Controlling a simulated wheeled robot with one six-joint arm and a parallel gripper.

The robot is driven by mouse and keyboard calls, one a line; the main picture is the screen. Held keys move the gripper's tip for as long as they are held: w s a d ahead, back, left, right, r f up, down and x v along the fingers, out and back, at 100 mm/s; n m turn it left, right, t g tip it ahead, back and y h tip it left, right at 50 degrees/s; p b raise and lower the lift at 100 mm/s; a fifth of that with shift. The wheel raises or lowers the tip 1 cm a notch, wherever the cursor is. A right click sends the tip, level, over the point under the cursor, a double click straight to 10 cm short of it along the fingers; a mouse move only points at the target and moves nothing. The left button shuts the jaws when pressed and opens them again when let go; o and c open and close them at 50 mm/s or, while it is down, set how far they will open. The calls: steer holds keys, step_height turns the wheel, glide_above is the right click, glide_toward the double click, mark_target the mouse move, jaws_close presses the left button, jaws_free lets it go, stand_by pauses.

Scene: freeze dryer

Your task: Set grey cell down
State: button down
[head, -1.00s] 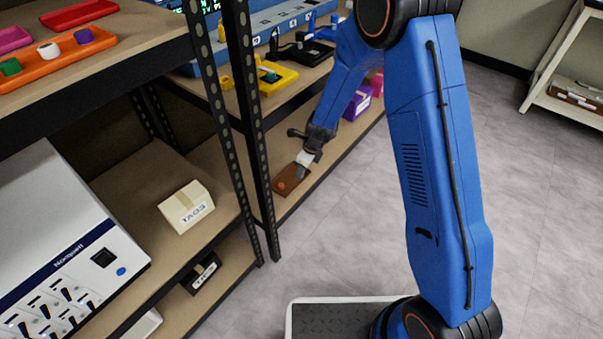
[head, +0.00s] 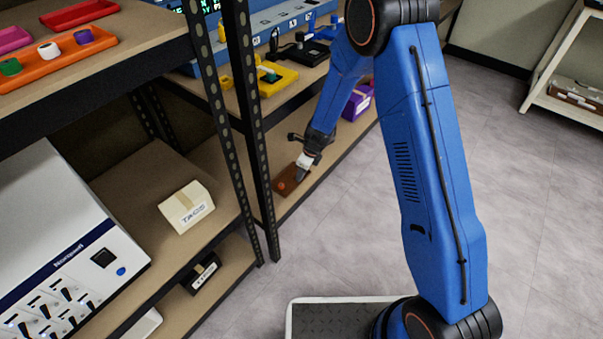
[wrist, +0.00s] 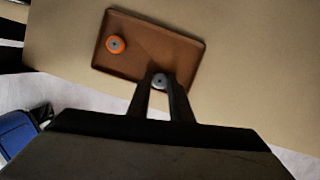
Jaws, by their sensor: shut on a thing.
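The grey cell (wrist: 159,81) is between the two fingertips of my gripper (wrist: 160,88) in the wrist view, with only its round top showing. My gripper is shut on it. They are over the near edge of a brown tray (wrist: 165,45); I cannot tell whether the cell touches the tray floor. An orange cell (wrist: 116,44) stands in the left part of the tray. In the head view, my gripper (head: 302,176) points down at the right part of the tray (head: 280,193), and the grey cell is too small to make out.
The tray lies on a lower shelf board near a dark upright post (head: 262,150). A purple box (head: 357,103) is farther back on the shelf. A yellow holder (head: 273,78) stands on the board above. Bare shelf surrounds the tray.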

steer(key=c, duration=1.6)
jaws_free()
steer(key=shift+f, duration=0.1)
steer(key=shift+v, duration=3.95)
